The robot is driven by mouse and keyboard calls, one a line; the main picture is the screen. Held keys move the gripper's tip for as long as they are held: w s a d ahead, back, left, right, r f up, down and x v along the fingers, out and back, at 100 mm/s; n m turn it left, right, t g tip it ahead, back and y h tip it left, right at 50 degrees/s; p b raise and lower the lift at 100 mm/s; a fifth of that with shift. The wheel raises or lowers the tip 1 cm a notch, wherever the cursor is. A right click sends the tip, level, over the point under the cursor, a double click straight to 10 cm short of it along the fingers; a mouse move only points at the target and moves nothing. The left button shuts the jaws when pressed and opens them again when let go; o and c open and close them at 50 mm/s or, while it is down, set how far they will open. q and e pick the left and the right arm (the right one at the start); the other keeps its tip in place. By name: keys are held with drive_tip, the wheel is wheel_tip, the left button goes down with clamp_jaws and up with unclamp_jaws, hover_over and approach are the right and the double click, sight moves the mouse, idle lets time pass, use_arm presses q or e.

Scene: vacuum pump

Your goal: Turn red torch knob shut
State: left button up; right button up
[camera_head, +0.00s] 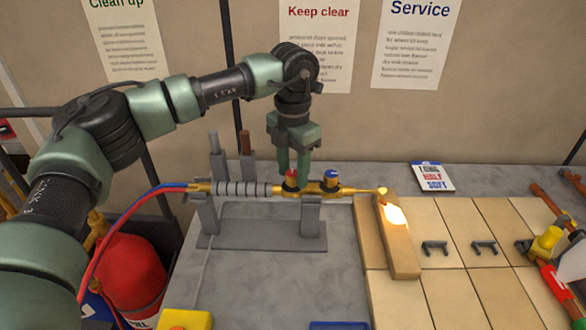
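The brass torch (317,189) lies level on a grey stand (262,233), its nozzle pointing right. The red knob (291,177) sits upright on the torch body, left of a blue knob (332,176). My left gripper (292,172) points straight down at the red knob from above. Its two fingers are apart, with their tips at the knob's height. I cannot tell whether they press on it, as the contact is too small to see. A bright glow shows at the nozzle (382,191) and on the block beside it. My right gripper is out of view.
A glowing tan block (402,250) lies on tan tiles (450,290). Red and blue hoses (120,225) run left from the torch. Upright rods (246,150) stand behind it. A red cylinder (128,272) is at lower left. Small black brackets (434,247) lie right.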

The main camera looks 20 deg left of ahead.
use_arm(q)
clamp_jaws()
drive_tip(key=shift+m, duration=0.3)
drive_tip(key=shift+f+m+b, duration=0.1)
drive_tip(key=shift+m+b, duration=0.45)
drive_tip(key=shift+m, duration=0.25)
drive_tip(key=m+b, duration=0.1)
drive_tip(key=m, duration=0.9)
drive_tip(key=shift+b, duration=0.4)
drive_tip(key=m, duration=0.5)
drive_tip(key=shift+s+m, duration=0.1)
drive_tip(key=shift+m, duration=0.2)
